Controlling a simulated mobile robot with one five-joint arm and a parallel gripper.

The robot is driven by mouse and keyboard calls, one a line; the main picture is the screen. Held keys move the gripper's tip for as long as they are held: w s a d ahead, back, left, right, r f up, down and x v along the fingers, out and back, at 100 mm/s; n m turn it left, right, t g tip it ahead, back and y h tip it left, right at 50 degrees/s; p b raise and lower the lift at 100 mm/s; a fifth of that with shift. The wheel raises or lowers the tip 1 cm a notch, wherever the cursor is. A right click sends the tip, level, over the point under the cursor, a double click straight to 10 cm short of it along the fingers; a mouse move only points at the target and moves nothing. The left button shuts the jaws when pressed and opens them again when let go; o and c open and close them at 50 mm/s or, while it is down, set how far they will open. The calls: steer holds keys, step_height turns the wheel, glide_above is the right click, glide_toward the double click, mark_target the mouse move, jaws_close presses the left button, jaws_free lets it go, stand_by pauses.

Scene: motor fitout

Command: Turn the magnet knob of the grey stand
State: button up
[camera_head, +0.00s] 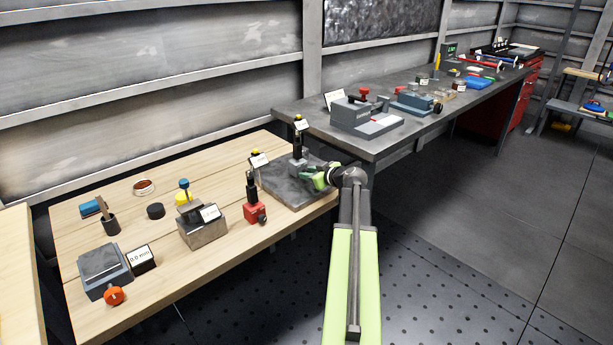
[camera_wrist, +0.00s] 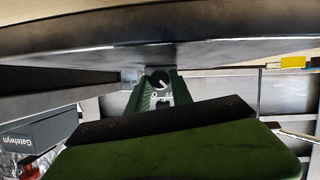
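The grey stand (camera_head: 298,168) sits on a dark grey plate at the right end of the wooden bench, with a black upright post and a yellow top. My gripper (camera_head: 320,178) is at the stand's right side, partly covering its lower part. In the wrist view, a dark round knob (camera_wrist: 160,79) with a pale line on its face is straight ahead. The green fingers of my gripper (camera_wrist: 161,85) lie on either side of it. I cannot tell whether they touch it. White marks show just below the knob. The knob is hidden in the head view.
The dark grey plate (camera_head: 290,194) lies under the stand. A red stand (camera_head: 256,213) with a black post is to its left, and a steel block (camera_head: 203,230) further left. A dark workbench (camera_head: 378,145) with other fixtures stands behind. The floor at right is clear.

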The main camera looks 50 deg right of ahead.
jaws_close()
steer(key=shift+d+m+y, duration=0.25)
steer(key=shift+m+y, duration=0.25)
steer(key=shift+m, duration=0.2)
steer(key=shift+m+y, duration=0.3)
steer(key=shift+m, duration=0.2)
steer(key=shift+a+m, duration=0.1)
steer(key=shift+m, duration=0.2)
steer(key=o, duration=0.9)
jaws_free()
